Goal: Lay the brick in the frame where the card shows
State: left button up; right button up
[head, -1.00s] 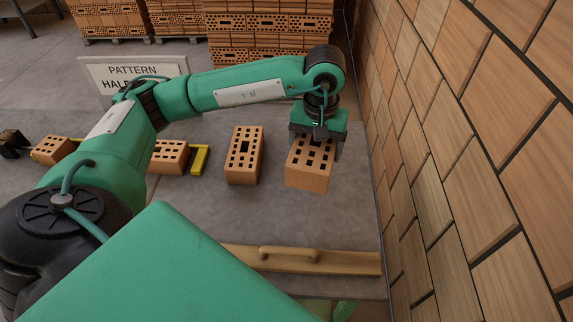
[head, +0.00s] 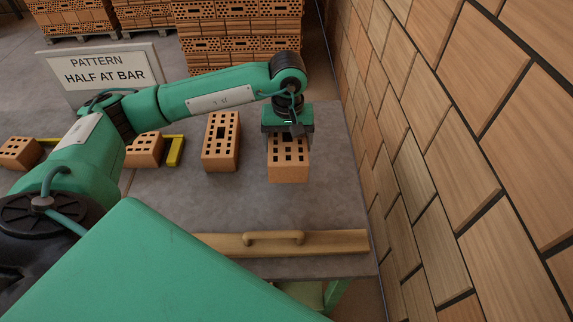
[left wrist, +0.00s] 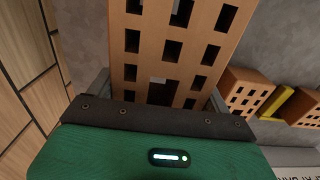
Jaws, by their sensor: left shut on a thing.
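The held brick (head: 288,169) is orange with rows of square holes, at the right side of the grey table. My left gripper (head: 288,134) is shut on it from above; in the left wrist view the brick (left wrist: 173,40) fills the space between the fingers. I cannot tell whether its underside touches the table. The card (head: 105,68) at the back left reads "PATTERN HALF AT BAR". Another holed brick (head: 221,142) lies just left of the held one. A wooden bar with a handle (head: 280,242) lies along the table's front edge. My right gripper is not in view.
Two more bricks, one at the far left (head: 19,152) and one beside a yellow bracket (head: 174,151), lie on the table. A brick-patterned wall (head: 430,130) stands close on the right. Stacked bricks (head: 240,30) are behind. Bare table lies between bricks and bar.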

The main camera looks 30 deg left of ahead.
pick_arm(q)
notch_tip(320, 180, down, 6)
jog(key=shift+r, duration=0.1)
notch_tip(320, 180, down, 3)
jog(key=shift+f+p, duration=0.1)
jog(key=shift+p, duration=0.3)
jog(key=shift+f, duration=0.25)
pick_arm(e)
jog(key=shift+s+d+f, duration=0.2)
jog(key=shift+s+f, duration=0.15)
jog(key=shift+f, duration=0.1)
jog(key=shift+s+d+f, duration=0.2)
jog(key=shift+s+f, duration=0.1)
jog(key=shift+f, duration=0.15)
